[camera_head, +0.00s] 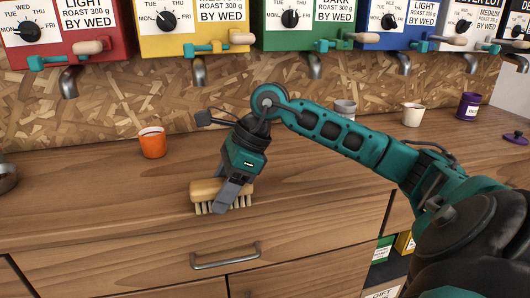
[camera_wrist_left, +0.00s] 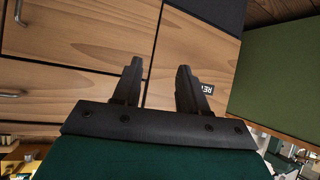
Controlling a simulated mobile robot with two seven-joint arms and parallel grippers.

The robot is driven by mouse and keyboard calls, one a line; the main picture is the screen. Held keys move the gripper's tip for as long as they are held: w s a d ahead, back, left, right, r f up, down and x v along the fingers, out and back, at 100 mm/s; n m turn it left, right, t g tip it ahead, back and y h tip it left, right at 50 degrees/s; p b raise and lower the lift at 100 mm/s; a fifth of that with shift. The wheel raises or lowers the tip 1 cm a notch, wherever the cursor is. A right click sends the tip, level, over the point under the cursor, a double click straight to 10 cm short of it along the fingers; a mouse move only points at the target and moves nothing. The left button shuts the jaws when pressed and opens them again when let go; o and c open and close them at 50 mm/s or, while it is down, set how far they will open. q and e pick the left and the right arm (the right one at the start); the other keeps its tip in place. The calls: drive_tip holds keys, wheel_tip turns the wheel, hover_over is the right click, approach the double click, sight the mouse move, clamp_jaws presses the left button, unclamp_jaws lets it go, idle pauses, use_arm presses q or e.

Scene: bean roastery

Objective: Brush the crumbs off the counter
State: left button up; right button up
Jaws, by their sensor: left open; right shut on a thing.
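My right gripper (camera_head: 229,191) is shut on a wooden brush (camera_head: 207,189) with pale bristles. The brush is at the front edge of the wooden counter (camera_head: 90,190), bristles pointing down; I cannot tell whether they touch the wood. No crumbs can be made out on the counter in the head view. My left gripper (camera_wrist_left: 158,82) shows only in the left wrist view, open and empty, in front of wooden cabinet fronts.
An orange cup (camera_head: 153,143), a grey cup (camera_head: 345,109), a white cup (camera_head: 413,115) and a purple canister (camera_head: 469,106) stand towards the back. Coloured dispensers with spouts hang above, such as the yellow one (camera_head: 190,49). A drawer handle (camera_head: 226,257) sits below the brush.

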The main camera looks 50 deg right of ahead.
wheel_tip(320, 180, up, 3)
drive_tip(key=shift+w+d+f, duration=0.1)
drive_tip(key=shift+f, duration=0.1)
drive_tip(key=shift+w+r+p, duration=0.1)
drive_tip(key=shift+r+p, duration=0.05)
drive_tip(key=shift+p, duration=0.35)
drive_tip(key=shift+r+p, duration=0.55)
drive_tip(key=shift+r, duration=0.3)
wheel_tip(320, 180, up, 2)
drive_tip(key=shift+r+p, duration=0.1)
drive_tip(key=shift+p, duration=0.65)
drive_tip(key=shift+r, duration=0.35)
drive_tip(key=shift+r+p, duration=0.2)
drive_tip(key=shift+p, duration=0.15)
use_arm(q)
drive_tip(key=shift+a+r, duration=0.5)
drive_tip(key=shift+r, duration=0.4)
drive_tip(key=shift+a+r, duration=0.45)
drive_tip(key=shift+r, duration=0.45)
